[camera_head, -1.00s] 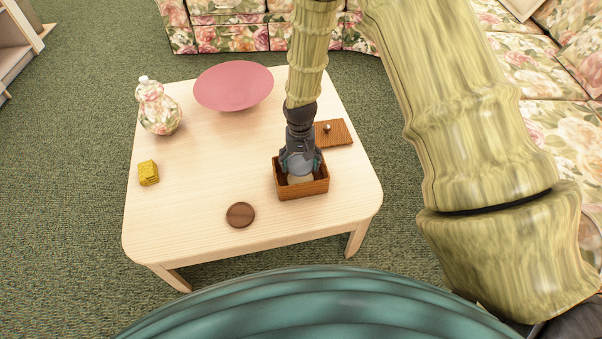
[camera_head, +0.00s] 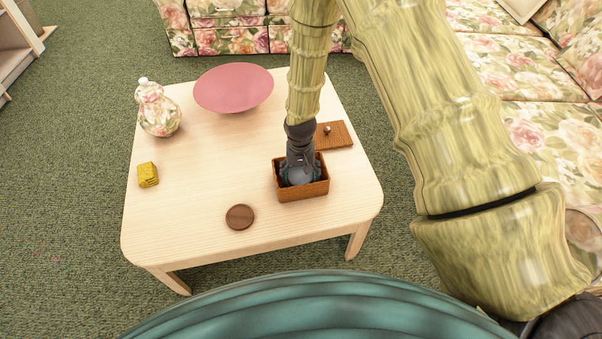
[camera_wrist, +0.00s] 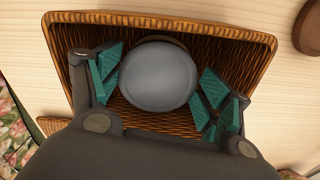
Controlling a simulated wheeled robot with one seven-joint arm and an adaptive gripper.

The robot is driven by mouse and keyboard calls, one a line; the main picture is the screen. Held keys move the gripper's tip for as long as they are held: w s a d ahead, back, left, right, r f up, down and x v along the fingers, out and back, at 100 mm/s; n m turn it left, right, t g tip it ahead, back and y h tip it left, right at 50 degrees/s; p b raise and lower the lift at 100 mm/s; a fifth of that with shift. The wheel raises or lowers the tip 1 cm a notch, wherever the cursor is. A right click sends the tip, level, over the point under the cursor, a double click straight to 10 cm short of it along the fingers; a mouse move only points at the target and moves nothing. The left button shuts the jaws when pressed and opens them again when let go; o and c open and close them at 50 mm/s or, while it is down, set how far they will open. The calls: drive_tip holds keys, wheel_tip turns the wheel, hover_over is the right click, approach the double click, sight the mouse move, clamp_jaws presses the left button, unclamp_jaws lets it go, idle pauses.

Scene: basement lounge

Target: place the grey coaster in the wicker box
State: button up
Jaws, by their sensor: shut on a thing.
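The wicker box (camera_head: 304,192) stands open on the table; its woven inside shows in the wrist view (camera_wrist: 225,60). The grey coaster (camera_wrist: 158,77) is a smooth round disc, seen face-on inside the box outline in the wrist view. It also shows in the head view (camera_head: 300,176), partly hidden by my gripper. My gripper (camera_wrist: 162,86) is shut on the coaster, with green-padded fingers on its left and right sides. In the head view my gripper (camera_head: 299,173) reaches down into the box. Whether the coaster touches the box floor is hidden.
A brown lid with a knob (camera_head: 333,135) lies behind the box. A round brown coaster (camera_head: 240,217) lies front left of it. A yellow block (camera_head: 148,174), a floral vase (camera_head: 158,110) and a pink bowl (camera_head: 233,87) stand farther off. The table's middle (camera_head: 210,160) is clear.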

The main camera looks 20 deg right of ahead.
sight(300, 177)
drive_tip(key=shift+f, duration=0.4)
drive_tip(key=o, duration=0.9)
drive_tip(key=shift+c, duration=0.2)
drive_tip(key=shift+r, duration=0.1)
wheel_tip(300, 177, up, 13)
drive_tip(key=p, duration=0.2)
drive_tip(key=shift+n, duration=0.4)
drive_tip(key=s+f, duration=0.6)
drive_tip(key=s, duration=0.1)
drive_tip(key=s+f, duration=0.3)
drive_tip(key=f, duration=0.1)
drive_tip(key=shift+s+d, duration=0.15)
drive_tip(key=shift+d, duration=0.25)
drive_tip(key=shift+n, duration=0.3)
drive_tip(key=s+f, duration=0.1)
drive_tip(key=s, duration=0.1)
drive_tip(key=s+f, duration=0.2)
drive_tip(key=s, duration=0.1)
drive_tip(key=s+f, duration=0.1)
drive_tip(key=s, duration=0.2)
drive_tip(key=shift+d+f, duration=0.2)
drive_tip(key=shift+d, duration=0.15)
drive_tip(key=s+d+f, duration=0.1)
drive_tip(key=s, duration=0.7)
drive_tip(key=s+d+f+n, duration=0.1)
drive_tip(key=s+f, duration=0.1)
drive_tip(key=s, duration=0.7)
drive_tip(key=shift+s+d+f, duration=0.15)
drive_tip(key=shift+s+f, duration=0.05)
drive_tip(key=shift+f, duration=0.1)
